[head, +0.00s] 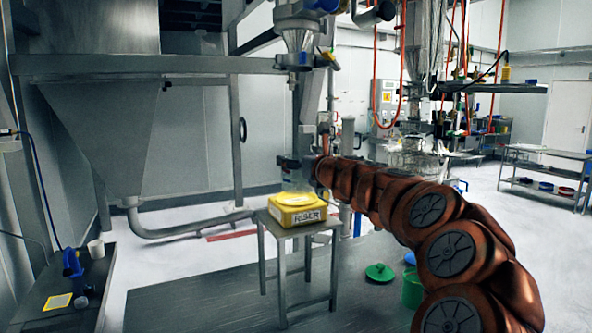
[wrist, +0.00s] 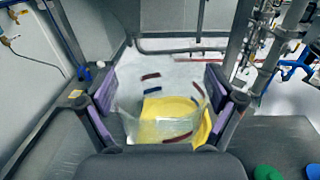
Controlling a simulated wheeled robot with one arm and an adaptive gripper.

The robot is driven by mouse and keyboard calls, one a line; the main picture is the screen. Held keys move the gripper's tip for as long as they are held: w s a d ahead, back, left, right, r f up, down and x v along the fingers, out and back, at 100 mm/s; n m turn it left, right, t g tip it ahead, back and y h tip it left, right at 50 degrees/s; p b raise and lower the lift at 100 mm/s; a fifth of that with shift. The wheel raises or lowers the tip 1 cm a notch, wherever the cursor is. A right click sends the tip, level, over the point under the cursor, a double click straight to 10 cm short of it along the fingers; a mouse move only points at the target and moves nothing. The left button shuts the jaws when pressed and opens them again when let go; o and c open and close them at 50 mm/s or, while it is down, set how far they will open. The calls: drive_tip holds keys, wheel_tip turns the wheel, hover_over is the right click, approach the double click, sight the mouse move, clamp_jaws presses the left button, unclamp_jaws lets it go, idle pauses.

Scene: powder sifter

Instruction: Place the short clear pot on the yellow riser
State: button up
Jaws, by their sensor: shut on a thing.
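The short clear pot (wrist: 155,125) is between the fingers of my gripper (wrist: 162,98) in the wrist view, and the gripper is shut on it. The yellow riser (wrist: 207,128) shows beneath and through the pot, reaching out to the right. In the head view the yellow riser (head: 297,216), marked RISER, sits on a small metal table. My gripper (head: 297,172) is right above it, with the clear pot (head: 297,187) faintly visible. I cannot tell whether the pot touches the riser.
The small metal table (head: 283,243) stands on a dark mat. A green lid (head: 380,272) and a green bucket (head: 411,290) are on the floor to the right. A metal hopper nozzle (head: 298,60) hangs above the riser. A dark bench (head: 75,300) with a white cup is at left.

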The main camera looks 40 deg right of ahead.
sight(296, 158)
drive_tip(key=shift+w+d+f, duration=0.1)
drive_tip(key=shift+w+d, duration=0.55)
drive_tip(key=shift+w, duration=0.2)
drive_tip(key=shift+w+d+f, duration=0.1)
drive_tip(key=shift+w+d, duration=0.55)
drive_tip(key=shift+w, duration=0.15)
drive_tip(key=shift+w+d+f, duration=0.1)
drive_tip(key=shift+d+f, duration=0.05)
drive_tip(key=shift+f, duration=1.65)
drive_tip(key=shift+f, duration=0.15)
drive_tip(key=o, duration=1.2)
drive_tip(key=shift+r, duration=0.2)
drive_tip(key=b+v, duration=0.1)
drive_tip(key=v, duration=1.1)
